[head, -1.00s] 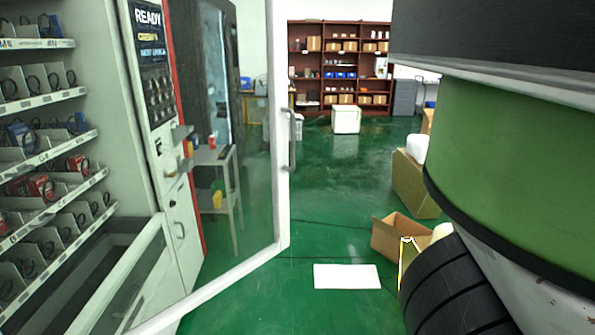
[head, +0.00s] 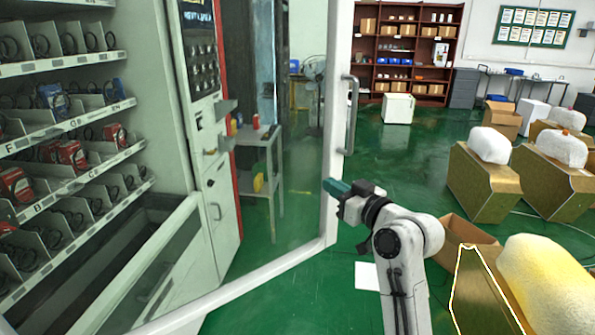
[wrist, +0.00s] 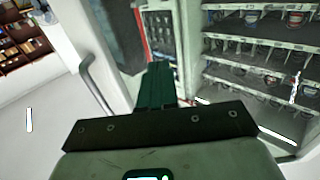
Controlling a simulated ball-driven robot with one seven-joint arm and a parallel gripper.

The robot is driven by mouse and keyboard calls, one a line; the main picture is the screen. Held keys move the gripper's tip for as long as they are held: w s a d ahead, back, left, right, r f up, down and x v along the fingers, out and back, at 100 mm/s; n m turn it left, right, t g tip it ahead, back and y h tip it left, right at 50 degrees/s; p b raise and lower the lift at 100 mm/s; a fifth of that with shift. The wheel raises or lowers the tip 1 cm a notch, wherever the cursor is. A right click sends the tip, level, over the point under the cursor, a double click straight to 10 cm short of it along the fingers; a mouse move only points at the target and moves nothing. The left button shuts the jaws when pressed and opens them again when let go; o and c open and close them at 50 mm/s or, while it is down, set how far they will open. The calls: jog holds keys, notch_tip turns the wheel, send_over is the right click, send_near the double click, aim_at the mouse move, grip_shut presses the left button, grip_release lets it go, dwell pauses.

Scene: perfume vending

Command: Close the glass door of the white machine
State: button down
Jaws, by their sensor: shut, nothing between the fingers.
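The white machine (head: 150,60) stands at the left of the head view, with its shelves exposed. Its glass door (head: 333,130) is open and swung out toward the viewer, with a white frame and see-through pane. A grey vertical handle (head: 350,115) is on the door's free edge and also shows in the wrist view (wrist: 97,85). My gripper (head: 333,187) is shut and empty, its green fingers pointing left near the door's edge, below the handle. Whether it touches the door cannot be told. In the wrist view the shut fingers (wrist: 158,82) point toward the machine, right of the handle.
A small grey table (head: 258,145) shows through the glass. Cardboard boxes (head: 484,185) with white wrapped tops stand at the right. A white box (head: 398,108) and a brown shelf (head: 410,45) are at the back.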

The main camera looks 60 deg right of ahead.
aim_at(290, 161)
jog(key=p+x, duration=0.2)
jog(key=x, duration=1)
jog(key=shift+w+r, duration=0.15)
jog(key=shift+w, duration=0.1)
jog(key=shift+w+d+p, duration=0.3)
jog(key=shift+w, duration=0.3)
jog(key=shift+w, duration=0.1)
